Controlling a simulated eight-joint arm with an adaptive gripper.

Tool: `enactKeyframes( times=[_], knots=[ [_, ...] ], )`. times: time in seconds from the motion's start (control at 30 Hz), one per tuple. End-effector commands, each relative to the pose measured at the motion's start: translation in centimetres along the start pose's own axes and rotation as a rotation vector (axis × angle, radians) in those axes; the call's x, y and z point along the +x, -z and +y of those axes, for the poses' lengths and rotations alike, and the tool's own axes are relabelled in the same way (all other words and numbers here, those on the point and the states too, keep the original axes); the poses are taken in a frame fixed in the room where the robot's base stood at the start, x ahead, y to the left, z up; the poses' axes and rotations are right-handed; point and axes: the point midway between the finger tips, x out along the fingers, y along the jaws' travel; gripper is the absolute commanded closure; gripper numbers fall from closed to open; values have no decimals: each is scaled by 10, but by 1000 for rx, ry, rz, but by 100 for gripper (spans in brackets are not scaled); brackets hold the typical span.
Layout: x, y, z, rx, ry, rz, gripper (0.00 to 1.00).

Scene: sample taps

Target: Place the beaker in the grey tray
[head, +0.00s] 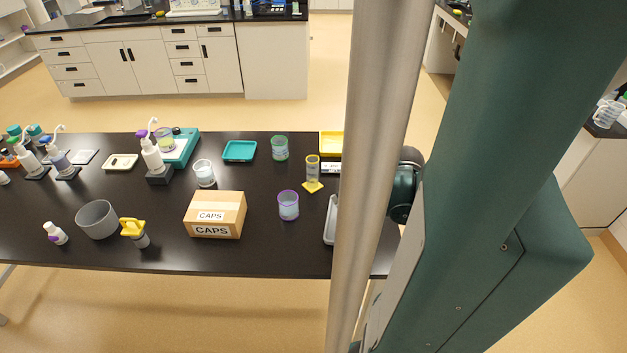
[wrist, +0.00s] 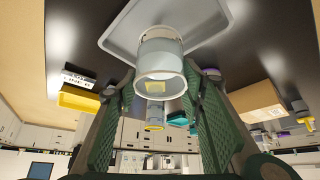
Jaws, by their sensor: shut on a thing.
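A clear beaker (wrist: 160,62) with a pale rim is between the two green fingers of my gripper (wrist: 158,74) in the wrist view. My gripper is shut on its sides. The grey tray (wrist: 205,22) lies beyond the beaker, and the beaker's base overlaps the tray's floor in that view. I cannot tell whether the base touches the tray. In the head view only a left strip of the tray (head: 330,222) shows. My arm and the grey column hide the rest of it, the gripper and the held beaker.
A purple-rimmed beaker (head: 288,206) and a yellow-based cylinder (head: 312,172) stand left of the tray. A CAPS box (head: 215,214) is farther left. A yellow tray (head: 331,143) and a teal tray (head: 239,151) lie farther back. The table's front edge is near the grey tray.

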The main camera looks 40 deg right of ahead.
Motion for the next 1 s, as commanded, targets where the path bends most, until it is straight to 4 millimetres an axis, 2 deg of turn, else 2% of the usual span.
enactKeyframes(
  times=[0.5, 1.0],
  knots=[
    [30, -19, 0, 0, 0, 0, 83],
    [34, -22, 0, 0, 0, 0, 83]
  ],
)
